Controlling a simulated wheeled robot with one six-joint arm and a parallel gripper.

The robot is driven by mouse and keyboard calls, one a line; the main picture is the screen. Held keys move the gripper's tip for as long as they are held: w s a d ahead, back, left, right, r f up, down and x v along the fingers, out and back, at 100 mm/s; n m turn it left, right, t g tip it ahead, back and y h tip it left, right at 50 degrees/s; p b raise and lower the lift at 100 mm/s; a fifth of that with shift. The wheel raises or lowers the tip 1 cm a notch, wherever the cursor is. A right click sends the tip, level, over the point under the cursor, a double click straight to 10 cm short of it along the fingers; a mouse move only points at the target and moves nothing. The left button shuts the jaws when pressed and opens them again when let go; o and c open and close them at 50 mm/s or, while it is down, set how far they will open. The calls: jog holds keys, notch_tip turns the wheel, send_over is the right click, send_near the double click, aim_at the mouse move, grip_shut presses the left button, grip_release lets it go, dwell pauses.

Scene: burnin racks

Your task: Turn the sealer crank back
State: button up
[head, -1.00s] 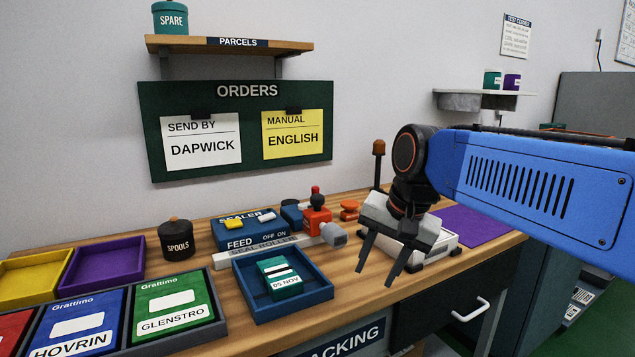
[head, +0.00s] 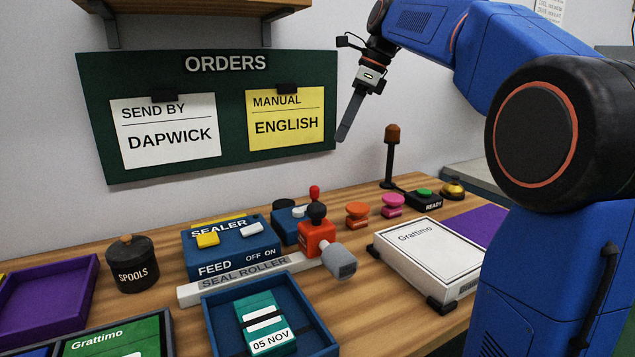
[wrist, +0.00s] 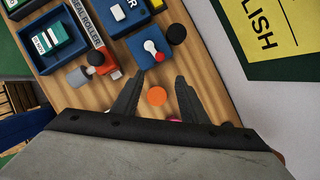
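The blue sealer (head: 232,252) stands on the table, with a yellow and a white switch on top and FEED and OFF ON lettering. At its right, a small blue housing (head: 284,228) carries a red-tipped lever (head: 314,193), which also shows in the wrist view (wrist: 152,48). In front of it is an orange-red block (head: 317,241) with a black knob and a grey cylinder (head: 340,263). Which part is the crank is not labelled. My gripper (head: 352,120) hangs in the air above, before the orders board. In the wrist view (wrist: 157,88) its fingers are apart and empty.
A blue tray (head: 210,322) holds a green pack. An orange button (head: 357,215), a pink button (head: 393,205) and a beacon post (head: 390,160) stand behind a white Grattimo box (head: 430,250). A spools jar (head: 133,263) is at left. The orders board (head: 230,66) hangs behind.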

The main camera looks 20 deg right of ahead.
aim_at(317, 187)
jog(key=x, duration=1.7)
jog(key=shift+w+a+f, duration=0.1)
grip_shut()
